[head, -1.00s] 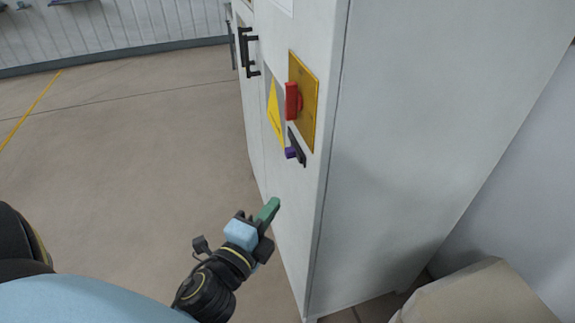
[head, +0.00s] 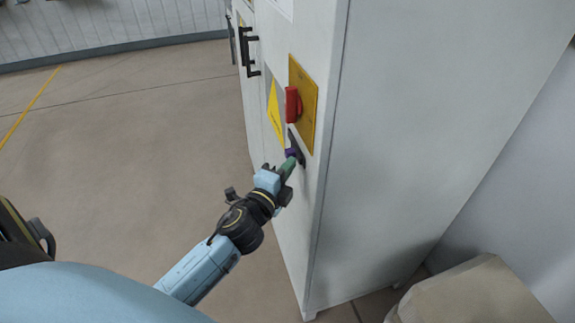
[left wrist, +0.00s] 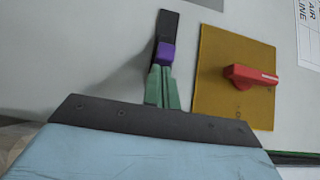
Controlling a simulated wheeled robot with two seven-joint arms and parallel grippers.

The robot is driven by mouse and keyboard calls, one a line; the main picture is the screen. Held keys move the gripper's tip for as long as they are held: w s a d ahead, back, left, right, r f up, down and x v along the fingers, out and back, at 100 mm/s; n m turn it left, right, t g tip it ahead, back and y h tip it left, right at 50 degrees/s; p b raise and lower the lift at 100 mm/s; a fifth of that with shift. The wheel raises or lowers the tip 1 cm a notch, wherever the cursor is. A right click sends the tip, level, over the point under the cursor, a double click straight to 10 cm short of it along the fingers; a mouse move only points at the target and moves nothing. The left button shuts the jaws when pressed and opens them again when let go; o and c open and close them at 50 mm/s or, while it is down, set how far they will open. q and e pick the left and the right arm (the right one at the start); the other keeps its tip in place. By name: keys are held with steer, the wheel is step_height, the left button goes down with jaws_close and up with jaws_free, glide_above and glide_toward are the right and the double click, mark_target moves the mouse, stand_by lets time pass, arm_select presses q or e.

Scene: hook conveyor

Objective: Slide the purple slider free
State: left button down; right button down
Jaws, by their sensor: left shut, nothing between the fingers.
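The purple slider (head: 292,153) sits on a dark track (head: 297,143) on the front of a pale cabinet. In the left wrist view the purple slider (left wrist: 166,53) is partway along the dark track (left wrist: 167,24), with bare track beyond it. My left gripper (head: 288,165) has green fingers and is at the slider. In the left wrist view the fingers of my left gripper (left wrist: 162,71) are shut with nothing between them. Their tips are at the slider's near edge; I cannot tell whether they touch. My right gripper is not in view.
A red rotary handle (head: 292,103) on a yellow plate (head: 310,80) is just above the track. A yellow sign (head: 274,112) and black door handles (head: 247,52) are on the cabinet (head: 400,150). A beige box (head: 475,295) stands at lower right. The floor at left is clear.

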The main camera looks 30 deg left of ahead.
arm_select(q)
steer(key=shift+a, duration=0.1)
steer(key=w+a, duration=0.3)
steer(key=shift+a+r, duration=0.15)
steer(key=shift+a, duration=0.05)
stand_by(0.4)
steer(key=s+d, duration=0.4)
steer(key=s, duration=0.8)
steer(key=shift+s+b, duration=0.35)
steer(key=shift+b, duration=0.05)
steer(key=shift+d, duration=0.1)
